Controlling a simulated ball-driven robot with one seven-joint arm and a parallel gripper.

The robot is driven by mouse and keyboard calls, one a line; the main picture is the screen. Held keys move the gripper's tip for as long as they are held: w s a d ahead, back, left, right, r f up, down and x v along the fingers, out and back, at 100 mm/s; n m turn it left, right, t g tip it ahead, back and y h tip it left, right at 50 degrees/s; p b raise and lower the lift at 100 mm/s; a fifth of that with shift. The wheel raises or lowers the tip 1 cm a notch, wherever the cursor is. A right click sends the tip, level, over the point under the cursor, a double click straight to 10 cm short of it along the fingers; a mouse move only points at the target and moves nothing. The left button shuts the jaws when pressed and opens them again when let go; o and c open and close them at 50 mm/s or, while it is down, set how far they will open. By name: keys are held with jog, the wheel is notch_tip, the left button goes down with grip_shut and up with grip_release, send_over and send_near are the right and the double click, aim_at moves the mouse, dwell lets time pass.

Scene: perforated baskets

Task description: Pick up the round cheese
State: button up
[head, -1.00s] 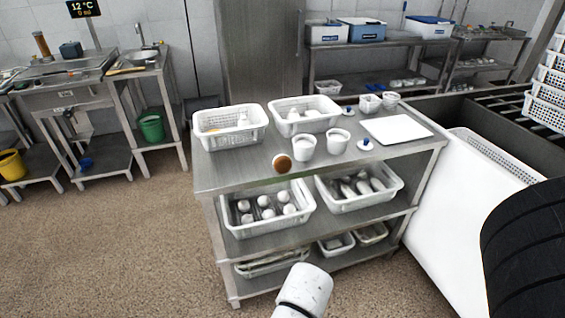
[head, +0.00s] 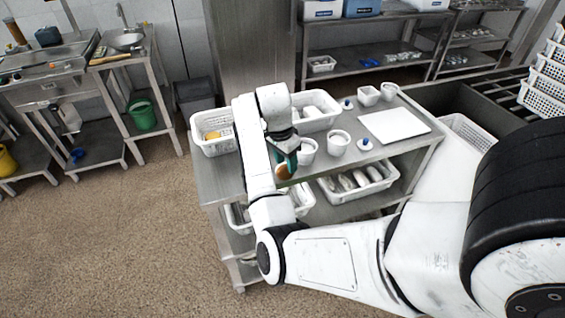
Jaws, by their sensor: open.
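The round cheese (head: 284,172) is a small brown-orange disc on the steel table top (head: 385,152), close to its front edge. My gripper (head: 285,163) is over the cheese, with its dark green-tinted fingers pointing down around or just beside it. The fingers are open. My white arm comes from the lower right and bends over the table. The gripper hides part of the cheese, so I cannot tell whether the fingers touch it.
A white cup (head: 307,147) stands close to the right of my gripper, with another cup (head: 339,142) beyond it. A white basket (head: 212,146) with something yellow stands at left, another (head: 318,124) behind. A white board (head: 394,126) lies at right. Baskets fill the lower shelf.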

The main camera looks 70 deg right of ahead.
aim_at(283, 164)
jog(key=d+r+m, duration=0.1)
jog(key=w+r+m+y, duration=0.1)
jog(key=m, duration=0.1)
jog(key=w+d+r+m+y+p, duration=0.1)
jog(key=r, duration=0.1)
jog(key=shift+d+m, duration=0.35)
jog(key=shift+m, duration=0.05)
jog(key=shift+f, duration=0.1)
jog(key=f, duration=0.1)
jog(key=f+b, duration=0.1)
jog(key=f, duration=0.3)
jog(key=shift+s+a+b, duration=0.25)
jog(key=shift+b, duration=0.15)
jog(key=shift+a+f+p, duration=0.15)
jog(key=shift+f+p, duration=0.2)
jog(key=shift+f, duration=1)
jog(key=shift+a+f+p, duration=0.1)
jog(key=shift+f+p, duration=0.25)
jog(key=shift+f, duration=0.95)
jog(key=c, duration=0.8)
jog(key=shift+c, duration=0.2)
jog(key=shift+r, duration=0.15)
